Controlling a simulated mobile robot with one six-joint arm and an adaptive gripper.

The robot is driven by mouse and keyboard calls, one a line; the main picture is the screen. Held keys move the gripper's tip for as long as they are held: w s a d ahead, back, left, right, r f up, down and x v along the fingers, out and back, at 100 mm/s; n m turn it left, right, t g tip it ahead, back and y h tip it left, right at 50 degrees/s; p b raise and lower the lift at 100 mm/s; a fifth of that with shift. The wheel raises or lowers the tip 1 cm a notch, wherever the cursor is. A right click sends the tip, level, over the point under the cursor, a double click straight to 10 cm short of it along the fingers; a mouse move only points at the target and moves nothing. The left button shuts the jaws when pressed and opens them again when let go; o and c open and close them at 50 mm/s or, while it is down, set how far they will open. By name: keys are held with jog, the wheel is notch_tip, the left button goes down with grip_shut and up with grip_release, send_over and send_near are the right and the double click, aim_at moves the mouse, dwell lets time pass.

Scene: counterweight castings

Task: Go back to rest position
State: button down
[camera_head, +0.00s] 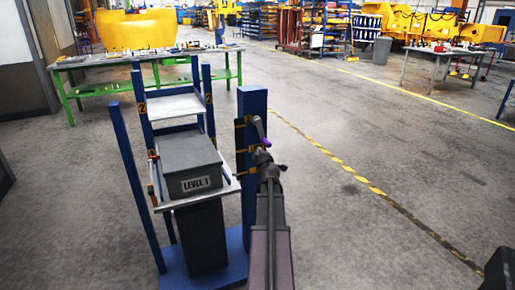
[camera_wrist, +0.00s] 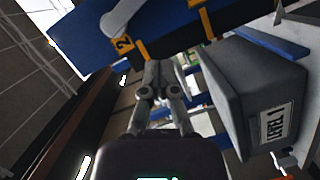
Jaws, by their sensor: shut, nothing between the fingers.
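My gripper (camera_wrist: 157,78) shows in the wrist view with its fingers together and nothing between them. It is close to a blue post (camera_wrist: 185,32) with yellow-black bands. A grey casting labelled "LEVEL 1" (camera_wrist: 245,95) is to the right of the fingers, apart from them. In the head view the grey casting (camera_head: 188,165) rests on a shelf of the blue rack, left of my raised arm. The blue post (camera_head: 252,185) stands just behind and left of my arm. The fingertips are too small to make out in the head view.
The blue rack has an empty upper shelf (camera_head: 178,106) and a dark block (camera_head: 202,235) below the casting. A green-legged table (camera_head: 110,60) stands behind it. The floor to the right is open, crossed by a yellow-black line (camera_head: 360,180). A worktable (camera_head: 445,53) is far right.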

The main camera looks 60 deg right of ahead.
jog(key=shift+s+a, duration=0.4)
dwell(0.5)
jog(key=w+a+f+y, duration=0.25)
jog(key=w+a, duration=0.25)
jog(key=a, duration=0.3)
jog(key=w+a+f+n+t+y, duration=0.1)
jog(key=w+a+y, duration=0.35)
jog(key=a, duration=0.35)
jog(key=w+a+f+y, duration=0.2)
jog(key=w+a, duration=0.3)
jog(key=a, duration=0.4)
jog(key=a+f+g+y, duration=0.2)
jog(key=a+f, duration=0.1)
jog(key=a, duration=0.8)
jog(key=a+f+g+y, duration=0.3)
jog(key=a+f, duration=0.1)
jog(key=a, duration=0.6)
jog(key=s+a+f+m+g+h, duration=0.1)
jog(key=s+a+f+m+g, duration=0.2)
jog(key=s+a, duration=0.5)
jog(key=s+a+f+m+g+h, duration=0.15)
jog(key=s+a+g, duration=0.3)
jog(key=a, duration=0.65)
notch_tip(320, 180, up, 17)
jog(key=m+p, duration=0.1)
jog(key=p, duration=1.5)
jog(key=shift+w+p, duration=0.2)
jog(key=shift+p, duration=0.15)
